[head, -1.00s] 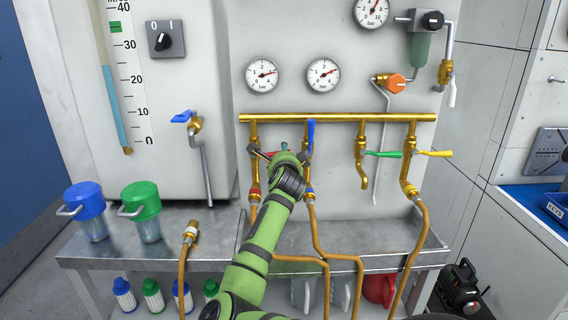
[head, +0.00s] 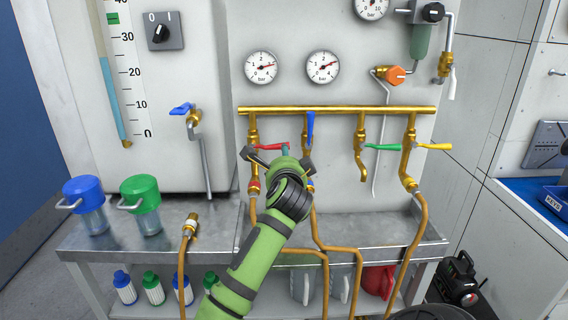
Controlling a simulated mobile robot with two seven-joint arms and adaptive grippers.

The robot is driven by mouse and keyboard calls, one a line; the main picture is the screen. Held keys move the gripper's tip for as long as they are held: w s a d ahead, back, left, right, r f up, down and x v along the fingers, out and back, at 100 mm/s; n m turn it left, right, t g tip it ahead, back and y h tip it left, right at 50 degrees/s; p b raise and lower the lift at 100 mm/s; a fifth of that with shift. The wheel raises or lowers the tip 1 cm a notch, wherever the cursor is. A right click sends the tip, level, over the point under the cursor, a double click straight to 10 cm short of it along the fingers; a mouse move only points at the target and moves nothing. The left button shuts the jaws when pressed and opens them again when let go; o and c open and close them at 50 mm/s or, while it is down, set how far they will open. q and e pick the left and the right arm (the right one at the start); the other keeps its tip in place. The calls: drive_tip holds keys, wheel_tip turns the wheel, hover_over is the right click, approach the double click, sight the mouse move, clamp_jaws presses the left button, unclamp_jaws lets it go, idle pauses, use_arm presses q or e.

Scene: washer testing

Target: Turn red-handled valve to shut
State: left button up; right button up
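The red-handled valve is on the first drop pipe at the left of the brass manifold (head: 335,110). Its red handle (head: 271,146) lies horizontal, pointing right from the pipe, so it is across the pipe. My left gripper (head: 279,158) is just below and in front of the handle, with its dark fingers spread wide to either side. It looks open, with nothing held. Whether it touches the handle cannot be told. The gripper hides part of the lower pipe. My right gripper is not in view.
A blue handle (head: 310,126) stands upright close to the right of my gripper. Green (head: 384,147) and yellow (head: 434,146) handles point right. Hoses hang below over the metal bench (head: 225,226). Blue-lidded (head: 84,195) and green-lidded (head: 140,193) jugs stand at left.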

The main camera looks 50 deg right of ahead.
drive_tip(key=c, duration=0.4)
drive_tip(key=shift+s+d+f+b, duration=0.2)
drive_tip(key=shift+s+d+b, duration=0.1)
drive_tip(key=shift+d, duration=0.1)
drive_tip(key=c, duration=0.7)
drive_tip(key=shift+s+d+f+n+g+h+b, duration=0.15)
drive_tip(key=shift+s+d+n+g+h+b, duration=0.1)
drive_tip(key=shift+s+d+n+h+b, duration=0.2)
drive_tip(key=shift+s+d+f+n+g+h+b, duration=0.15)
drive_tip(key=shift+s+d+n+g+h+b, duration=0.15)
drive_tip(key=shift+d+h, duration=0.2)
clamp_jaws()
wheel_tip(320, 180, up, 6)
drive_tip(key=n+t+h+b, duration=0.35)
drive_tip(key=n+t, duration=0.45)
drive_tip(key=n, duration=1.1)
hover_over(280, 144)
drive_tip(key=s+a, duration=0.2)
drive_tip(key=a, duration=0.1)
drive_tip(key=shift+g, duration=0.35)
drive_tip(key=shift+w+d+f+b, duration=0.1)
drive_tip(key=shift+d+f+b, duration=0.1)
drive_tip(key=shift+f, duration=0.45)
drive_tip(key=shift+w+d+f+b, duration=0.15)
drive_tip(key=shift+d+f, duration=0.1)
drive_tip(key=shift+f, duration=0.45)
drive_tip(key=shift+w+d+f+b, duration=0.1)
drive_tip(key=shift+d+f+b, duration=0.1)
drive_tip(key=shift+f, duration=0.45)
